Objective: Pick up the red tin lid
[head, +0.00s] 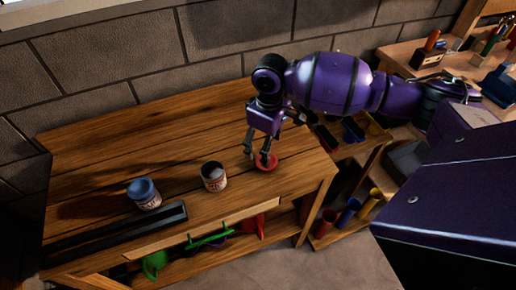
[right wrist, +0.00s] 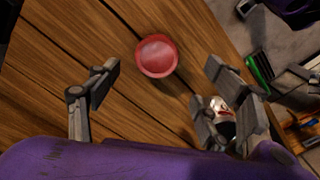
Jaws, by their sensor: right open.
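The red tin lid (head: 268,164) lies flat on the wooden workbench (head: 110,140), near its right end. It also shows as a round red disc in the right wrist view (right wrist: 157,56). My right gripper (head: 257,156) points down over the lid with its fingers apart. In the head view, one fingertip overlaps the lid and the other is to its left. In the right wrist view the open fingers (right wrist: 162,66) are either side of the lid, with nothing held. Whether the fingertips touch the bench is unclear. My left gripper is not in view.
A tin with a labelled side (head: 214,184) stands just left of the lid. A blue-topped tin (head: 144,194) stands farther left, behind a long black tray (head: 120,237). Green and red tools lie on the lower shelf. The back of the bench is clear up to the block wall.

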